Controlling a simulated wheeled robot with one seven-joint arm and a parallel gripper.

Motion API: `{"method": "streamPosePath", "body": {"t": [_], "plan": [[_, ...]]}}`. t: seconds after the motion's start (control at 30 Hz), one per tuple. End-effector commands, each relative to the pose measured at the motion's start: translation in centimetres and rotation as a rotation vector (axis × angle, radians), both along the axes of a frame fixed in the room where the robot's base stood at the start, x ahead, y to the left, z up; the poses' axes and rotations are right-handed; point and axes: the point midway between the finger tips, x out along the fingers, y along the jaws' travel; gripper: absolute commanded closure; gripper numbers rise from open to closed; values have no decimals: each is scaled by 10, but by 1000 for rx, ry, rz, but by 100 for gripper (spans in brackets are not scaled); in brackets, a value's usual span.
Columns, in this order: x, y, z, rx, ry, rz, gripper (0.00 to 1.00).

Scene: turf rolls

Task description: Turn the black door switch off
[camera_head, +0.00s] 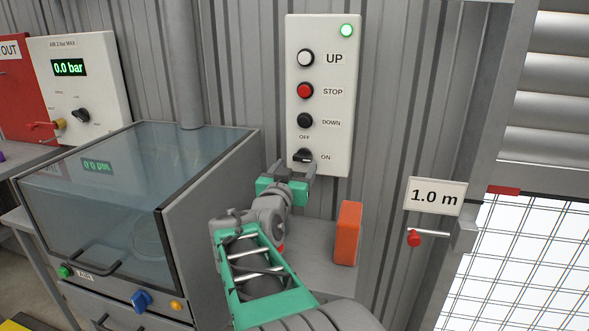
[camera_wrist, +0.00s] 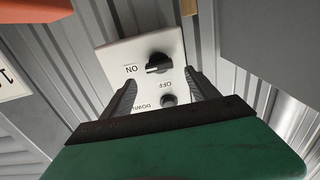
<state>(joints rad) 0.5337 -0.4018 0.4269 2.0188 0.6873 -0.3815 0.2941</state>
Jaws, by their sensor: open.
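The black door switch (camera_head: 303,156) is a rotary knob at the bottom of a white control panel (camera_head: 338,100). Its handle lies roughly sideways, with its pale mark toward ON; the OFF label is above it. In the wrist view the switch (camera_wrist: 157,64) appears upside down, its handle toward ON at left. My gripper (camera_head: 294,170) is open just below and in front of the knob. In the wrist view my gripper (camera_wrist: 165,84) has its fingers to either side of the line to the knob, with nothing between them. I cannot tell any contact.
The panel also has white UP (camera_head: 306,58), red STOP (camera_head: 305,90) and black DOWN (camera_head: 305,120) buttons, and a lit green lamp (camera_head: 347,30). A glass-lidded cabinet (camera_head: 190,200) stands close left of my arm. An orange block (camera_head: 347,233) is to the right.

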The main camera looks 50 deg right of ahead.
Motion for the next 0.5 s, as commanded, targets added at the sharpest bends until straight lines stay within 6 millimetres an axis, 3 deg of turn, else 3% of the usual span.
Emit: {"method": "streamPosePath", "body": {"t": [0.23, 0.5], "plan": [[17, -44, 1, 3, 2, -3, 31], [23, -55, 0, 3, 2, -1, 31]]}}
